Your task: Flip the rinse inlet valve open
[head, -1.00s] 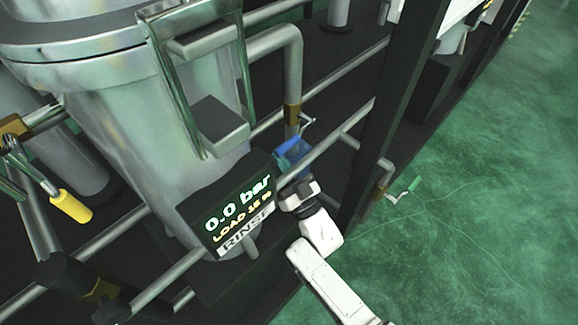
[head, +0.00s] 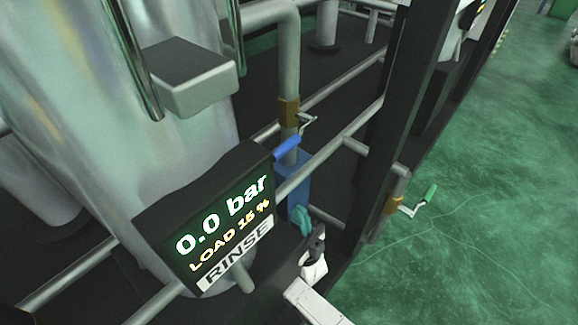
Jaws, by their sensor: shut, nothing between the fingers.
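A black panel (head: 170,245) reads "0.0 bar", "LOAD 15 %" and "RINSE". Just right of it a blue handle (head: 287,148) slopes above a blue body (head: 292,186) by the vertical pipe. Above it, a brass valve (head: 289,112) on that pipe has a bent metal lever (head: 308,120). Which of these is the rinse inlet valve is not marked. My gripper (head: 318,232) is shut and empty, low and right of the blue body, apart from the blue handle. A small teal part (head: 300,219) shows beside it; what it belongs to is unclear.
A dark upright post (head: 392,110) and horizontal rails (head: 325,160) stand close to my arm. The green floor (head: 480,220) at the right is open.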

